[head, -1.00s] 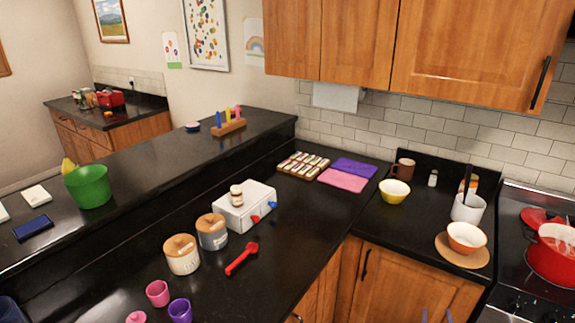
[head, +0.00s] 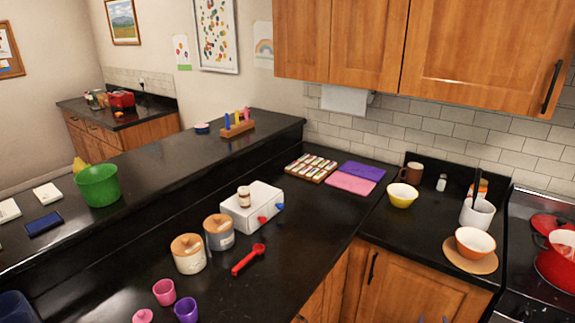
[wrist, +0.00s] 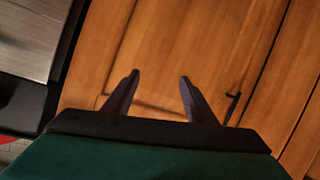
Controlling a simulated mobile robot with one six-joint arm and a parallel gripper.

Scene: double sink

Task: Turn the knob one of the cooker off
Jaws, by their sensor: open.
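The cooker (head: 545,210) stands at the right edge of the head view, with a black top. Its front and front knobs are mostly cut off at the bottom right, so I cannot tell the state of knob one. A small white box (head: 240,214) with a red knob (head: 262,220) and a blue knob (head: 281,207) sits on the left counter. My gripper (wrist: 158,76) is open and empty, with its fingers in front of wooden cabinet doors in the wrist view. Only its fingertips show at the bottom of the head view (head: 433,319), left of the cooker and far from the white box.
A red pot (head: 556,264) stands on the cooker. An orange bowl (head: 475,242) and a white utensil holder (head: 478,217) are beside it on the counter. A red spoon (head: 247,261) and two canisters lie near the white box. Wooden cabinet doors (head: 385,287) front the counter.

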